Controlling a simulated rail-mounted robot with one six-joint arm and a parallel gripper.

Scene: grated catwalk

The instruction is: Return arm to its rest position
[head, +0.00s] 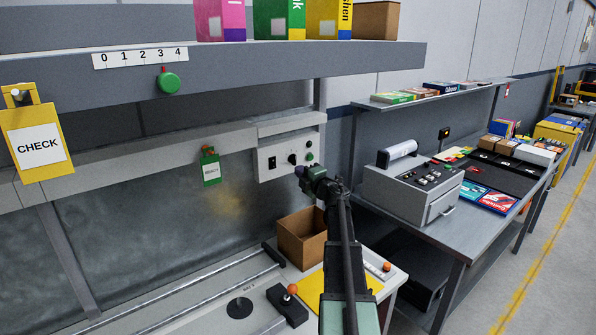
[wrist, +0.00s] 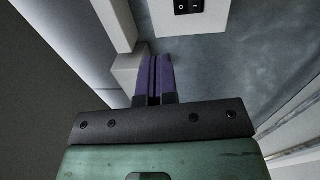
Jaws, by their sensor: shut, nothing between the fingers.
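My gripper (head: 301,171) is raised in front of the control panel (head: 273,163) in the head view, near its right end. My green and black arm comes up from the bottom of that view. In the wrist view the two purple fingers of my gripper (wrist: 153,62) lie side by side, shut and empty. A grey wall surface fills much of the wrist view behind them. A pale box with a black switch (wrist: 188,5) shows at the top there. I cannot tell whether the fingertips touch anything.
A cardboard box (head: 298,238) and an orange-knobbed lever (head: 287,303) stand below my arm. A grey machine (head: 412,188) sits on the right-hand table. A shelf (head: 240,58) with several boxes runs overhead; a yellow CHECK tag (head: 25,115) hangs left. The aisle floor at far right is clear.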

